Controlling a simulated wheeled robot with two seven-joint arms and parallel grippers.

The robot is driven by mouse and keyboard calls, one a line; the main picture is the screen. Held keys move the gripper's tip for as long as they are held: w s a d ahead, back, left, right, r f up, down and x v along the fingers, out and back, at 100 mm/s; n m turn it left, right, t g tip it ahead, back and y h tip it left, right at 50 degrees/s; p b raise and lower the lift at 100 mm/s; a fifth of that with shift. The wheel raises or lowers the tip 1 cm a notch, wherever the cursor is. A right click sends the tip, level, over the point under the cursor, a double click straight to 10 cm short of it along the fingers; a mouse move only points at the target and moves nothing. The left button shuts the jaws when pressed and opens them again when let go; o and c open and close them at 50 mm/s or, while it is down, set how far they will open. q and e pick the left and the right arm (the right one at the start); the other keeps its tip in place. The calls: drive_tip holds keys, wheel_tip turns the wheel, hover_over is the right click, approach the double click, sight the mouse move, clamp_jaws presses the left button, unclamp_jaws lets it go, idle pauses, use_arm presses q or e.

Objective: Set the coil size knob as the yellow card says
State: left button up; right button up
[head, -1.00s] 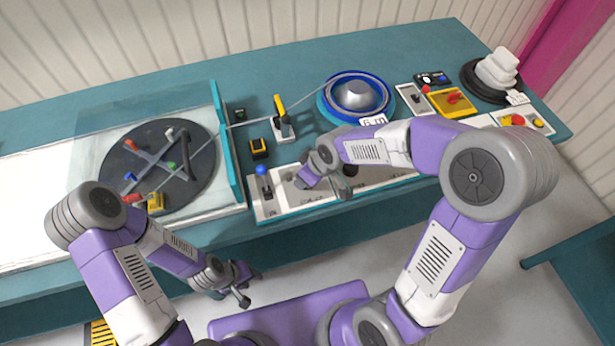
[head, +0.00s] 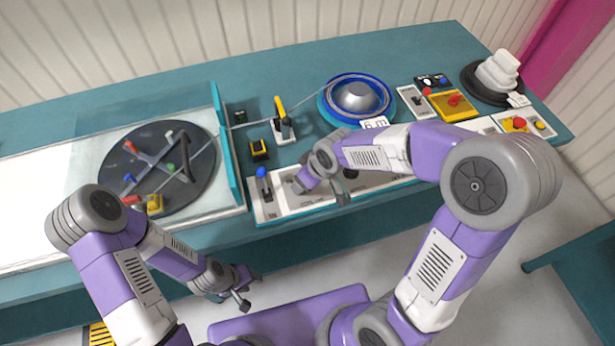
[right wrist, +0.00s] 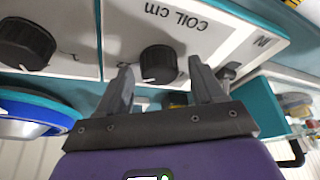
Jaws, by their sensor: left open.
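The coil size knob (right wrist: 158,63) is black and round, on a white panel marked "COIL cm" in the right wrist view. My right gripper (right wrist: 164,82) is open, its two fingers on either side of the knob in that view; I cannot tell whether they touch it. In the head view my right gripper (head: 302,184) is over the front panel (head: 312,202) and hides most of the knob. My left gripper (head: 243,288) is open and empty, in front of the bench. I cannot make out a yellow card in either view.
A blue-knobbed lever (head: 263,180) stands left of the right gripper. Another black knob (right wrist: 25,44) shows in the right wrist view. A blue reel (head: 357,97) with a white "6 m" card (head: 374,122) is behind. A dark turntable (head: 190,165) is at left.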

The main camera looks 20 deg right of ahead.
drive_tip(key=p+v, duration=0.2)
drive_tip(key=v, duration=0.5)
drive_tip(key=shift+s+r+p, duration=0.15)
drive_tip(key=shift+r+p, duration=0.1)
drive_tip(key=shift+p, duration=0.1)
drive_tip(key=shift+d, duration=0.1)
